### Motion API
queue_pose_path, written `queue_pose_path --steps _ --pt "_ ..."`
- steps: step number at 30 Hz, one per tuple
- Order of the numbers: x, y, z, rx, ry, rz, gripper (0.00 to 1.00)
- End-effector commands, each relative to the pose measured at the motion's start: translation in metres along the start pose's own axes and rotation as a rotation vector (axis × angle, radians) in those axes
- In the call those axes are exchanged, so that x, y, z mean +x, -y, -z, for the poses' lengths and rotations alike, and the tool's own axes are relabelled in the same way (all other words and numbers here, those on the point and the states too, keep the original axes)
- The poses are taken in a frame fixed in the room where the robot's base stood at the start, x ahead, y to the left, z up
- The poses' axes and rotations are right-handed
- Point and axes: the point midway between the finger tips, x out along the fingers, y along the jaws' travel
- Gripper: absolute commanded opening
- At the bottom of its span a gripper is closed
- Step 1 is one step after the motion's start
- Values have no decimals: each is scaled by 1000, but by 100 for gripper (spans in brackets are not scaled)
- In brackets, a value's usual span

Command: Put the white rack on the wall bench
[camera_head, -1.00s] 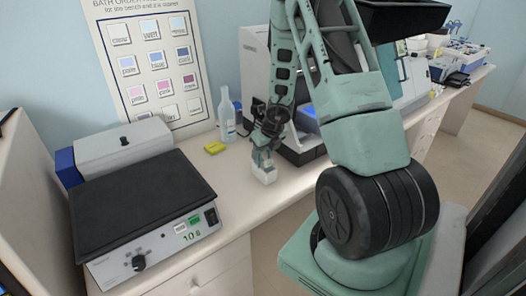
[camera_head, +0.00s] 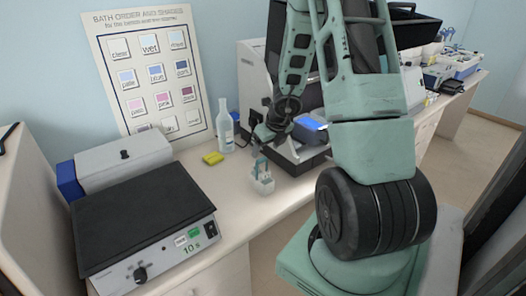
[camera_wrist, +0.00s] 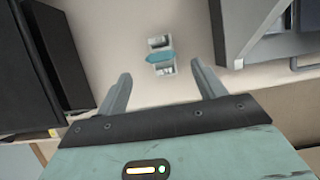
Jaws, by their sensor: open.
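The white rack (camera_head: 263,184) stands on the wall bench (camera_head: 225,195), near its front edge, with a teal piece (camera_head: 261,166) standing up in it. In the wrist view the rack (camera_wrist: 168,68) lies ahead of the fingertips, with the teal piece (camera_wrist: 160,56) across its middle. My gripper (camera_wrist: 160,82) is open and empty, its two fingers spread wide and apart from the rack. In the head view my gripper (camera_head: 264,140) is above and behind the rack; its fingertips are hard to make out there.
A hot plate (camera_head: 145,225) and a grey box (camera_head: 124,157) stand to the left. A yellow sponge (camera_head: 213,158) and a clear bottle (camera_head: 225,127) are behind the rack. Bare bench lies left of the rack.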

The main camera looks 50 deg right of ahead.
Motion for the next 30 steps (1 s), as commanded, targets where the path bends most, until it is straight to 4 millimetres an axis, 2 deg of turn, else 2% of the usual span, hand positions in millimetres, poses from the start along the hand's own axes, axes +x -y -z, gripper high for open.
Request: queue_pose_path --steps 1,3,12,14,15,17,20,21,23,24,26,27,29,30 --pt "-14 0 -2 0 1 1 69" --pt "-22 0 -2 1 1 0 69" --pt "-32 -2 0 -6 1 -2 69" --pt "-33 -10 -4 -49 6 -14 69" --pt "-35 -21 -8 -110 13 -29 69" --pt "-41 -50 -18 -255 34 -68 69" --pt "-58 -125 -30 -649 84 -169 69" --pt "-69 -162 -30 -845 112 -219 69" --pt "-88 -218 -21 -1166 158 -297 69" --pt "-102 -252 -9 -1386 191 -349 69" --pt "-124 -298 15 -1713 241 -425 69" --pt "-139 -323 34 -1930 275 -474 69" --pt "-161 -354 67 -2256 327 -544 69" --pt "-176 -368 90 -2473 361 -587 69"
